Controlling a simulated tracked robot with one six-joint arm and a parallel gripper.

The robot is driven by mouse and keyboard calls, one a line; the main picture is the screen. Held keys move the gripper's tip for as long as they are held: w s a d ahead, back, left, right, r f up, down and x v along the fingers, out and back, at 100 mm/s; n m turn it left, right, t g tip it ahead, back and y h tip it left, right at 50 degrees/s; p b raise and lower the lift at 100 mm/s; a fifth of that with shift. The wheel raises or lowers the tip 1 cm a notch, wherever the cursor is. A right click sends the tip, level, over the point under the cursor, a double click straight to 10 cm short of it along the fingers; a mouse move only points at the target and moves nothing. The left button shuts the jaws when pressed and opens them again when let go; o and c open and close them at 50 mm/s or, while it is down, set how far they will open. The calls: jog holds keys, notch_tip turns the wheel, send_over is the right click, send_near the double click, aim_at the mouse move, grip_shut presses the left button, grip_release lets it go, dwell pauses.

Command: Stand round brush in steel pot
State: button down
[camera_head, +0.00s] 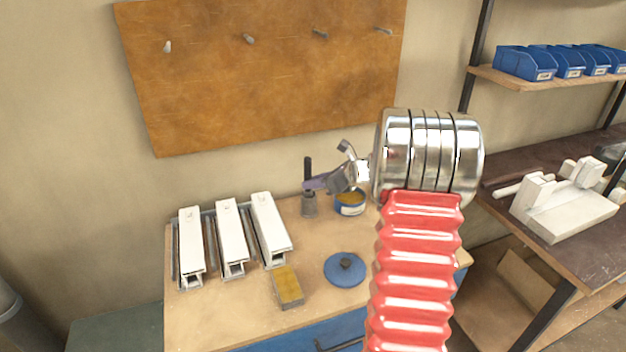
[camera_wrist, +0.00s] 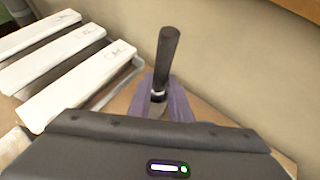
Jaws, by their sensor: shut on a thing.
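The round brush has a black handle (camera_head: 308,165) that stands upright in the head view. In the wrist view its dark handle (camera_wrist: 168,55) and pale metal collar rise between two purple fingers. My gripper (camera_head: 314,184) is shut on the brush around its middle. The small grey steel pot (camera_head: 309,208) stands on the bench directly below the gripper. The brush's lower end is hidden, and I cannot tell whether it is inside the pot or just above it.
A blue tin (camera_head: 350,208) with yellowish contents stands close right of the pot. A blue lid (camera_head: 346,271) and a yellow-topped block (camera_head: 287,287) lie nearer. Several white profiles (camera_head: 231,237) fill the bench's left. The wall with a wooden board (camera_head: 265,70) is behind.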

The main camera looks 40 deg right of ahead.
jog(key=c, duration=1.5)
grip_release()
jog(key=shift+c, duration=0.2)
jog(key=v, duration=1.3)
jog(key=shift+s, duration=0.35)
jog(key=shift+d, duration=0.1)
